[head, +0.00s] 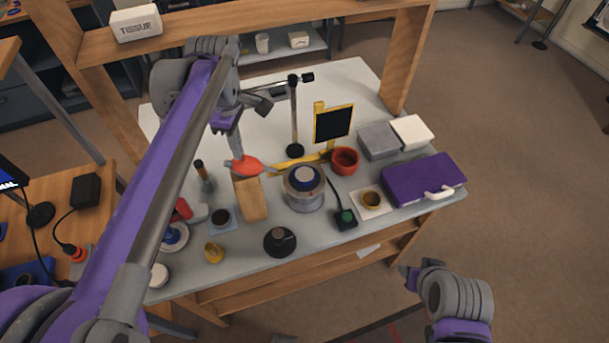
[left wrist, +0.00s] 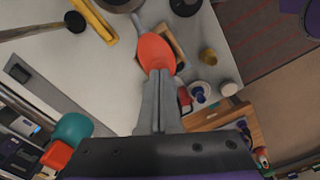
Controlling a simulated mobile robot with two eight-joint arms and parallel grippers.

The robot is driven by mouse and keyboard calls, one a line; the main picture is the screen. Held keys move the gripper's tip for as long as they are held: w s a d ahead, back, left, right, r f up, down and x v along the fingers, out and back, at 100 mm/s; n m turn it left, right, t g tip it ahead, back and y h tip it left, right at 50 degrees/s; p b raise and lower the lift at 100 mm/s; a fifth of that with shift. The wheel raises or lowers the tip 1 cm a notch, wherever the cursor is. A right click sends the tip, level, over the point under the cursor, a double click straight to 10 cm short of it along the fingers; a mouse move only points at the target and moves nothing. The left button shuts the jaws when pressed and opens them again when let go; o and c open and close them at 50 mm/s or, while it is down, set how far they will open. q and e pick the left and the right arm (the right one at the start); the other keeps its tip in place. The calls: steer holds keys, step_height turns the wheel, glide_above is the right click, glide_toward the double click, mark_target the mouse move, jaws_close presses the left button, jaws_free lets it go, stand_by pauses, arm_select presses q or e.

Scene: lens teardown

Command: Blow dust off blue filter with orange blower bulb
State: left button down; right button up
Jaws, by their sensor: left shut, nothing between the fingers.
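The orange blower bulb (head: 245,166) lies at the far end of a wooden block (head: 250,199) on the grey table. My left gripper (head: 235,152) points down right at the bulb, its fingers together and empty. In the left wrist view the shut fingertips (left wrist: 157,76) overlap the near end of the bulb (left wrist: 155,50); I cannot tell whether they touch. Another blue piece (head: 172,233) lies on a white dish at the table's left. My right gripper (head: 408,276) is off the table's front right; its jaws are unclear.
A thin upright post (head: 294,118) and a yellow-framed black panel (head: 333,123) stand behind the stand. A red bowl (head: 344,161), grey box (head: 378,140) and purple case (head: 424,180) fill the right side. A black round object (head: 280,241) is near the front edge.

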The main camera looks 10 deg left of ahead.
arm_select(q)
steer(key=shift+f+b, duration=0.5)
steer(key=shift+f, duration=0.65)
steer(key=shift+r, duration=0.1)
steer(key=shift+w+r+p, duration=0.1)
steer(key=shift+r+p, duration=0.9)
steer(key=shift+r, duration=0.55)
steer(key=shift+f, duration=0.25)
